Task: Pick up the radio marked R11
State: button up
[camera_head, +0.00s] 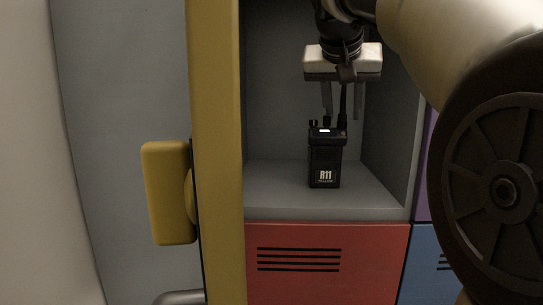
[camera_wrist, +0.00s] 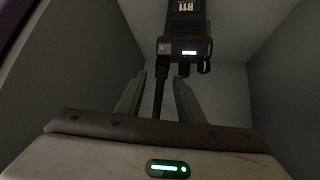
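The radio marked R11 (camera_head: 324,167) is black, with a small lit display and an antenna on top. It stands upright on the floor of an open locker compartment (camera_head: 262,188). My gripper (camera_head: 343,108) is above it, pointing down, with its fingers apart and empty. In the wrist view, the radio (camera_wrist: 185,28) shows beyond the fingertips, and its antenna reaches back into the space between the fingers of my gripper (camera_wrist: 158,88). I cannot tell whether a finger touches the antenna. The body of the radio is clear of the fingers.
A yellow locker door edge (camera_head: 215,150) with a yellow handle (camera_head: 168,193) stands open at the left. The compartment's grey side wall (camera_head: 391,125) is close on the right. A red locker door (camera_head: 325,270) is below. Free floor lies around the radio.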

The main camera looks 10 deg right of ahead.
grip_shut()
jog(key=shift+r, duration=0.1)
dwell(1.2)
